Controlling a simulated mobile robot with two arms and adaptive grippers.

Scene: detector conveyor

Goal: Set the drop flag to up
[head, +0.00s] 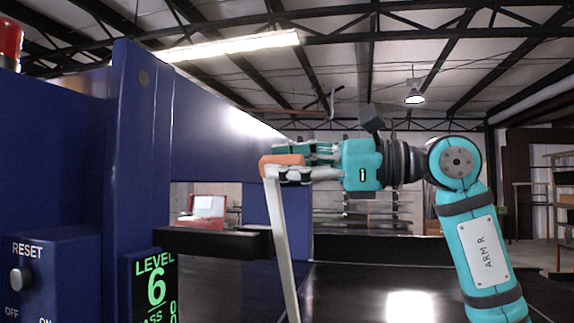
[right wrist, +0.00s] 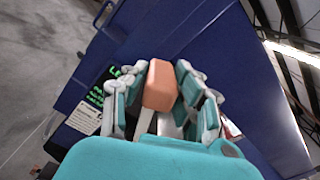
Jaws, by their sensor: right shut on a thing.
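The drop flag (head: 282,160) has an orange block at the top of a long pale grey bar (head: 278,225). The bar stands nearly upright, with its top leaning a little to the left; its foot is cut off by the lower picture edge. My right gripper (head: 290,161) comes from the right and is shut on the orange block. In the right wrist view the orange block (right wrist: 160,85) sits between the two grey and teal fingers, its end sticking out past them. My left gripper is in neither view.
The blue detector housing (head: 139,160) stands at the left, with a RESET panel (head: 40,270) and a green-lettered level display (head: 152,285). A black bar (head: 215,241) juts out behind the flag's bar. A dark conveyor surface (head: 355,290) lies below the arm.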

